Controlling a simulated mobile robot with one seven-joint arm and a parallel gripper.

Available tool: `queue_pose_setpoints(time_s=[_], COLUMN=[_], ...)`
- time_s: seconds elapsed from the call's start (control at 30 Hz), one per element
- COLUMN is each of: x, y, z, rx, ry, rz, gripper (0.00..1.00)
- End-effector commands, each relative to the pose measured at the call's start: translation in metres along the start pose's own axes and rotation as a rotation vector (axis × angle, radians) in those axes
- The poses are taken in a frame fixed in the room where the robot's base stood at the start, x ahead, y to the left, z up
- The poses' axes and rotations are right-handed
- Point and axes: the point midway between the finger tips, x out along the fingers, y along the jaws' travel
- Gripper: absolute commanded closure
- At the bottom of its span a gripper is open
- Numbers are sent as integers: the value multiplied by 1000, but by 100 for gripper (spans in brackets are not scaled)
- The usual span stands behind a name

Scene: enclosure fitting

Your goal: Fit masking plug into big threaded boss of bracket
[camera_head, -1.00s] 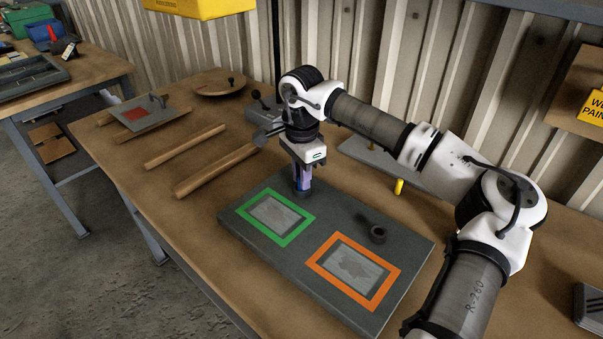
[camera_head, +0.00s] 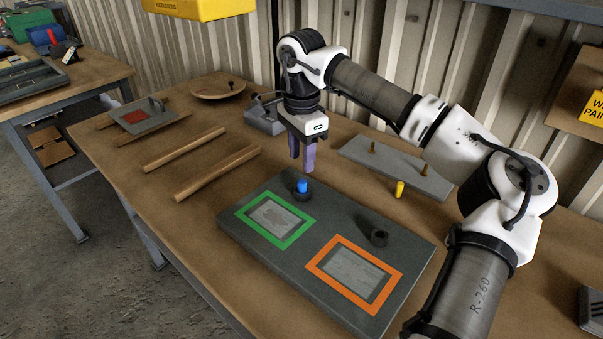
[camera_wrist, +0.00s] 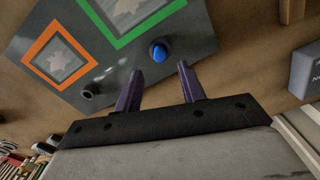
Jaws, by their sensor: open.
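The bracket is a dark grey plate (camera_head: 325,240) lying on the bench, with a green-framed and an orange-framed window. The blue masking plug (camera_head: 302,187) sits upright in the dark boss at the plate's far edge, beside the green frame; its top shows in the wrist view (camera_wrist: 159,52). How deep it sits I cannot tell. A second dark boss (camera_head: 379,237) by the orange frame has an open top. My gripper (camera_head: 302,168) is open and empty, above and a little behind the plug, apart from it. Its two purple fingers show in the wrist view (camera_wrist: 161,76).
A small yellow peg (camera_head: 400,188) stands near a grey plate with two brass pins (camera_head: 400,170) behind the bracket. Two wooden bars (camera_head: 215,172) lie to the left. A grey block (camera_head: 265,119) stands behind my gripper. Bench in front of the bars is clear.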

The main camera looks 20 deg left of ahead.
Motion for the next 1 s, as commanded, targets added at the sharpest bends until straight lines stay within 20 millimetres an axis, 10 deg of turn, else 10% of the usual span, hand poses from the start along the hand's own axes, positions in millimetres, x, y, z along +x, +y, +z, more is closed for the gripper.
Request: queue_pose_setpoints(time_s=[0.33, 1.0], x=[-52, -56], y=[0, 0], z=[0, 0], rx=[1, 0], ry=[0, 0], rz=[1, 1], gripper=[60, 60])
